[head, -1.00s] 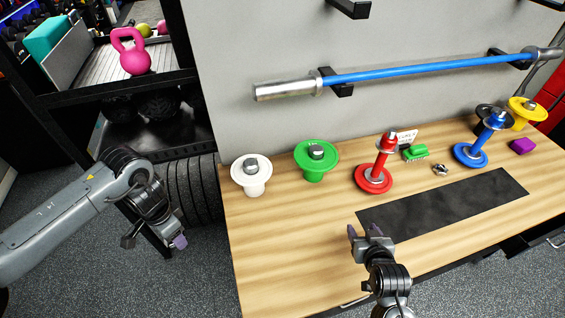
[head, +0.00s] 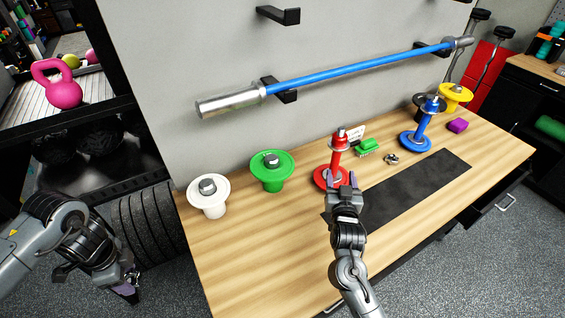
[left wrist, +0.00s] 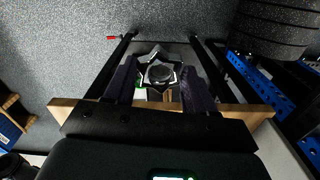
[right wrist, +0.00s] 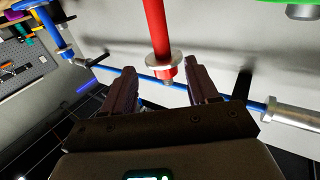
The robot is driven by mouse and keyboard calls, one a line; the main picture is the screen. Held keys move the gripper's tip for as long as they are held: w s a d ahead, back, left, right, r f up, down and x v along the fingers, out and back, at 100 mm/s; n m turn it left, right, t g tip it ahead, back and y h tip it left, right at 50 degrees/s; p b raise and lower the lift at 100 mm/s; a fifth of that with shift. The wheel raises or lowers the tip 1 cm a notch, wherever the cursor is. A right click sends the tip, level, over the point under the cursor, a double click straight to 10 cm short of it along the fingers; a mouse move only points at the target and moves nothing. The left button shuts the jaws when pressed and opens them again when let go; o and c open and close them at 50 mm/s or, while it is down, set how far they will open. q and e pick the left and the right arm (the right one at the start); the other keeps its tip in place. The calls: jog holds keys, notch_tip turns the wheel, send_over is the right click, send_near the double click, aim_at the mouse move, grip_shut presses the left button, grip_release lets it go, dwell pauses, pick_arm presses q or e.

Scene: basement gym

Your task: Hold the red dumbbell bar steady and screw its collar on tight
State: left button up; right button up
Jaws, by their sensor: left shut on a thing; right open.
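The red dumbbell bar (head: 337,160) stands upright on its round red plate (head: 319,179) on the bench, with a silver flange near its top. In the right wrist view the red bar (right wrist: 155,25) comes down from the top edge, its silver end just ahead of my fingers. My right gripper (head: 341,180) is open in front of the bar, not closed on it; contact cannot be told. My left gripper (head: 126,286) is off the bench's left side, shut on a silver star-shaped collar (left wrist: 160,74), seen between its fingers in the left wrist view.
White (head: 208,205) and green (head: 272,178) weights stand left of the red one. A green brush (head: 368,146), another star collar (head: 391,158) and a blue dumbbell (head: 423,126) stand right. A black mat (head: 405,198) lies in front. A blue barbell (head: 350,66) hangs above.

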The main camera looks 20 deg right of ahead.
aim_at(337, 156)
jog(key=shift+w, duration=0.1)
jog(key=p+x, duration=0.1)
jog(key=x, duration=0.4)
jog(key=shift+w+d, duration=0.2)
jog(key=shift+w, duration=0.05)
jog(key=shift+w+d, duration=0.3)
jog(key=shift+w, duration=0.2)
jog(key=shift+f+p+x, duration=0.15)
jog(key=shift+p+x, duration=0.15)
jog(key=shift+x, duration=1)
jog(key=shift+f+p+x, duration=0.1)
jog(key=shift+p+x, duration=0.15)
jog(key=shift+x, duration=1.05)
grip_shut()
